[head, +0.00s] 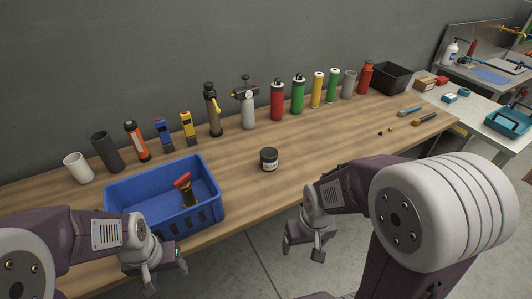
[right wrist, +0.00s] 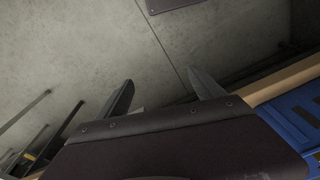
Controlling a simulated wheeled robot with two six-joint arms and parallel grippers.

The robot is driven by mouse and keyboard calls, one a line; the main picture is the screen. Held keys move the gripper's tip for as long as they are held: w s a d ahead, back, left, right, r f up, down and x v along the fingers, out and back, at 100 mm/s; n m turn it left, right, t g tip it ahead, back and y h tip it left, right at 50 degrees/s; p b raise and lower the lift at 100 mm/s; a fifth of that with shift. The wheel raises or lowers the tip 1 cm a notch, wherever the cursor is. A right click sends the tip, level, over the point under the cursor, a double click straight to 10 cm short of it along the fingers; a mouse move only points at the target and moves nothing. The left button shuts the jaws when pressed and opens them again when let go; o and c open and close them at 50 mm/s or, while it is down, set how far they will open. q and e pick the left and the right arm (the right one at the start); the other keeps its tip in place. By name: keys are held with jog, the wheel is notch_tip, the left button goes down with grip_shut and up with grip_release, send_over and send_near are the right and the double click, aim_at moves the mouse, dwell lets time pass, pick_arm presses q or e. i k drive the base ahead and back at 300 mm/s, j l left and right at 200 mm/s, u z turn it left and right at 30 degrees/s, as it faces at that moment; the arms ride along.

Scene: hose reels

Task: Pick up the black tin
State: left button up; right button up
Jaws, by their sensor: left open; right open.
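The black tin (head: 269,159) is a short round jar with a pale label band, upright near the front middle of the wooden bench. It stands to the right of the blue crate. My left gripper (head: 160,278) is open and empty, in front of the blue crate and the bench's front edge. My right gripper (head: 303,250) is open and empty, off the bench's front edge, below and to the right of the tin. In the right wrist view its two fingers (right wrist: 160,98) are apart with bare floor beyond. The tin does not show in that view.
The blue crate (head: 122,194) holds a red-and-black item (head: 186,190). Several cylinders, bottles and tools line the back of the wooden bench (head: 330,140). A black bin (head: 391,77) stands at the far right end. The bench around the tin is clear.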

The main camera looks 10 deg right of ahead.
aim_at(268, 155)
jog(key=i+l+u, duration=0.2)
jog(key=u, duration=0.15)
jog(key=i+l+u, duration=0.15)
jog(key=l+u, duration=0.15)
jog(key=i+l+u, duration=0.1)
jog(key=l+u, duration=0.25)
jog(key=l, duration=0.1)
